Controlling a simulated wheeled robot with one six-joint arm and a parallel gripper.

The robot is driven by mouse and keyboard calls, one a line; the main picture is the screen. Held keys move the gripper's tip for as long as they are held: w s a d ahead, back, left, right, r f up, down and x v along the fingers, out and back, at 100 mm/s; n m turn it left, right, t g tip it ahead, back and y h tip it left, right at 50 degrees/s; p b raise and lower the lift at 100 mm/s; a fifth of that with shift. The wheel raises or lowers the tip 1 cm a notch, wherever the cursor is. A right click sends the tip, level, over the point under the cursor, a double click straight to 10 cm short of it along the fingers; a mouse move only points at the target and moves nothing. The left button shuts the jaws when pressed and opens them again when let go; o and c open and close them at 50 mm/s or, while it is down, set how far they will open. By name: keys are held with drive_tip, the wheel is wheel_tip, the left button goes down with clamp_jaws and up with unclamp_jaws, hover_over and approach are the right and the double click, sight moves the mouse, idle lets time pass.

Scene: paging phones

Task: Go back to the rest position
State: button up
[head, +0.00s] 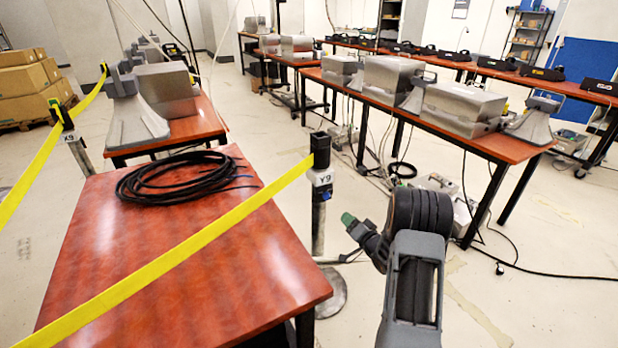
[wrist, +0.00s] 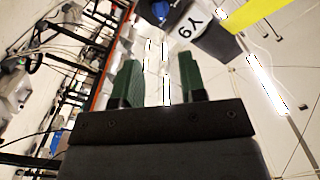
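My gripper (head: 349,220) shows small in the head view, just right of the Y9 barrier post (head: 320,150) and lower than its top. In the wrist view my gripper (wrist: 158,60) has two green fingers standing apart, with nothing between them. The gripper is open and empty. The post's Y9 label (wrist: 204,30) shows just beyond the fingertips in the wrist view, up and to the right. Whether anything touches the post cannot be told. My arm is folded at the lower right of the head view.
A yellow barrier tape (head: 180,255) runs from the post across a red table (head: 215,275) with a coiled black cable (head: 180,178). A long table (head: 455,130) with metal units stands at the back right. Cables lie on the floor. Open floor (head: 545,310) lies at lower right.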

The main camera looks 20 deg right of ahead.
drive_tip(key=s+d+f+g+h, duration=0.35)
drive_tip(key=f+g, duration=0.25)
drive_tip(key=f, duration=0.2)
drive_tip(key=s+a+r+n+g+h+p, duration=0.2)
drive_tip(key=s+r+g+h+p, duration=0.15)
drive_tip(key=s+r+g, duration=0.35)
drive_tip(key=s+a+r+n+y+p, duration=0.1)
drive_tip(key=s+a+r+p, duration=0.4)
drive_tip(key=r, duration=0.6)
drive_tip(key=s+a+r+n+y+p, duration=0.1)
drive_tip(key=s+a+r+n+p, duration=0.1)
drive_tip(key=s+a+r+p, duration=0.3)
drive_tip(key=s+a+r+n+g+y+p, duration=0.1)
drive_tip(key=s+a+r+p, duration=0.4)
drive_tip(key=r, duration=1.3)
drive_tip(key=s+a+n, duration=0.1)
drive_tip(key=s+a, duration=0.1)
drive_tip(key=a, duration=0.2)
drive_tip(key=shift+s+a+y, duration=0.2)
drive_tip(key=shift+a+y, duration=0.1)
